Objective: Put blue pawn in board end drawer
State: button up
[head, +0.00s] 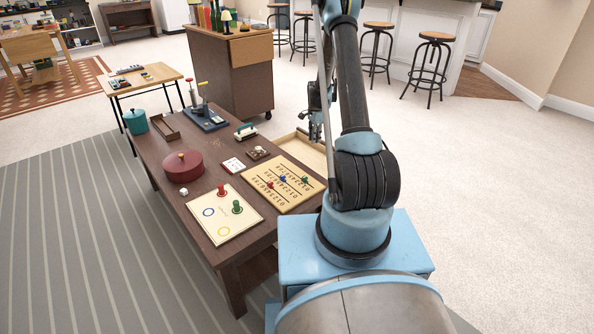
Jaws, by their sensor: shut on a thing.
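The numbered board (259,175) lies on the dark table with a blue pawn (282,179) standing on it, between a red and a green pawn. A light wooden drawer (300,149) stands open from the table's right side, beyond the board; its visible inside looks empty. My gripper (318,139) points down at the drawer's outer edge, partly hidden by my arm. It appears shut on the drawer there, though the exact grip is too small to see. It is apart from the blue pawn.
A cream ring board (224,226) with red and green pegs lies in front. A wheeled cabinet (230,75) stands behind. Carpet to the right is clear.

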aim_at(313, 159)
jog(key=shift+w+f+m, duration=0.7)
jog(key=shift+f+m, duration=0.35)
jog(key=shift+f, duration=1.15)
jog(key=shift+w+f+m, duration=0.7)
jog(key=shift+f+m, duration=0.3)
jog(key=shift+f, duration=1.2)
jog(key=shift+w+f+m, duration=0.7)
jog(key=shift+f+m, duration=0.35)
jog(key=shift+f, duration=1.15)
jog(key=o, duration=0.7)
jog(key=shift+f, duration=0.1)
jog(key=shift+o, duration=0.2)
